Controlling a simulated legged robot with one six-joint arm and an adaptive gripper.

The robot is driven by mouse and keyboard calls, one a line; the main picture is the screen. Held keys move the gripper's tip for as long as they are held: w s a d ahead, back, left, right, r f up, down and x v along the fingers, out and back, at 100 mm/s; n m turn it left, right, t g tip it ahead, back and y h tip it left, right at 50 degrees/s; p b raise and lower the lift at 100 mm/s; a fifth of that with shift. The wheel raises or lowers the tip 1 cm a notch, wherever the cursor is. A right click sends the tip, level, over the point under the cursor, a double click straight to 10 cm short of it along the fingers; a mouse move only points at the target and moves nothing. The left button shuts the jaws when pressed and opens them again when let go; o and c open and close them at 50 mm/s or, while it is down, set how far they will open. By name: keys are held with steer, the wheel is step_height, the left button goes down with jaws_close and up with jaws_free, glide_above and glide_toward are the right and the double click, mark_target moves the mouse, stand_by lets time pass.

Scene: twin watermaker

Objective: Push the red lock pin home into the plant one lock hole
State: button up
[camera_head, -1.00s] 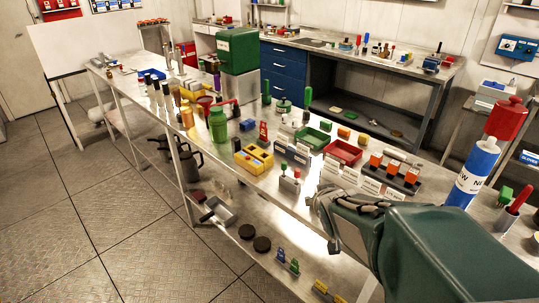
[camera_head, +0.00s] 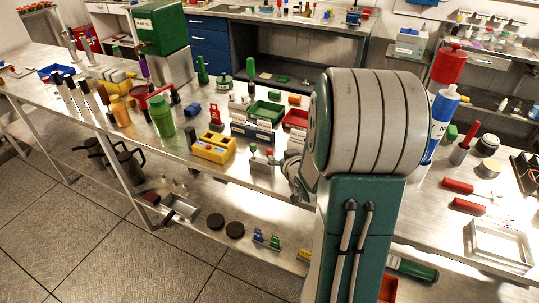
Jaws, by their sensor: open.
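A small grey block (camera_head: 261,160) with a short red-topped piece (camera_head: 269,153) stands near the front edge of the bench, just left of my arm. I cannot tell if that red piece is the lock pin, and no lock hole can be made out. An upright red piece (camera_head: 215,116) stands behind the yellow holder. My gripper (camera_head: 292,174) shows only in part, as grey parts low over the bench beside the grey block. My own arm hides its fingertips and anything between them. It is open, and I see no held object.
The yellow holder (camera_head: 214,147), green bottle (camera_head: 161,116), green tray (camera_head: 267,112) and red tray (camera_head: 296,119) crowd the bench left of my arm. A tall blue bottle (camera_head: 440,121) and red-handled tools (camera_head: 467,206) are at right. A lower shelf lies beneath.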

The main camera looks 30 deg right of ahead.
mark_target(269, 154)
steer(key=w, duration=0.2)
steer(key=w+f, duration=0.2)
steer(key=w, duration=0.1)
steer(key=shift+w+a+f, duration=0.2)
steer(key=shift+w+a, duration=0.1)
steer(key=shift+w+d+f, duration=0.2)
steer(key=shift+w+d, duration=0.2)
steer(key=shift+d, duration=0.1)
steer(key=shift+a, duration=0.15)
jaws_close()
steer(key=shift+a, duration=0.1)
